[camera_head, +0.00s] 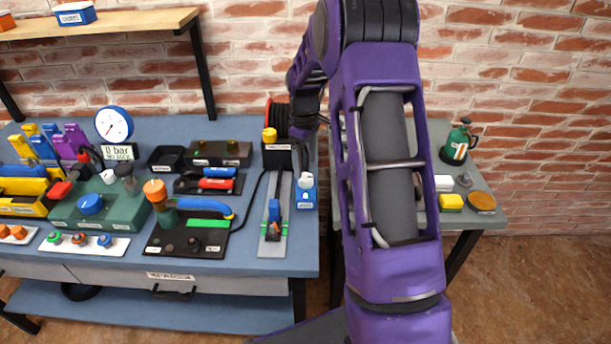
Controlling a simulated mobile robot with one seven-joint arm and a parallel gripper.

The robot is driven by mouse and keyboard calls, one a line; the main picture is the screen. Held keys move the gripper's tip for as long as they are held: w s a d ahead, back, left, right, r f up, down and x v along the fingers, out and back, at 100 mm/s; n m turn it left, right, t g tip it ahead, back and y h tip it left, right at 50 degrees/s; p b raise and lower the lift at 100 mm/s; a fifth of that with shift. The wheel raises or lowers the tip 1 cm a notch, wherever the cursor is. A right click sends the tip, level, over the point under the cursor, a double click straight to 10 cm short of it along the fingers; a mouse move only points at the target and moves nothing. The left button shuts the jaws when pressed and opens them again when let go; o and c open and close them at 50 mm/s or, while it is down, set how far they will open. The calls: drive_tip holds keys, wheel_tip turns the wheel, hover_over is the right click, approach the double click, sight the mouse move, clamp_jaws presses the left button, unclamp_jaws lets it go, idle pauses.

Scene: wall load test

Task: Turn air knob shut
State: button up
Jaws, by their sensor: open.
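A green block (125,212) stands on the left part of the blue bench. A round blue knob (91,204) sits on its front and looks like the air knob, but I cannot read its label. Behind it a round white gauge with a blue rim (113,125) stands above a sign reading 0 bar. My gripper (304,150) hangs at the back right of the bench, near a black reel, far to the right of the blue knob. It is small and dark here, apart from the knob, with nothing seen in it.
A red lever (60,190), a grey-capped post (128,178) and an orange-topped post (155,192) crowd the knob. A black plate with a blue-handled tool (203,206) lies to the right. A shelf (110,22) overhangs the back left. My arm hides part of the right side.

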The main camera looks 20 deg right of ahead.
sight(305, 177)
wheel_tip(305, 177, down, 5)
drive_tip(key=shift+r, duration=0.1)
idle(0.3)
clamp_jaws()
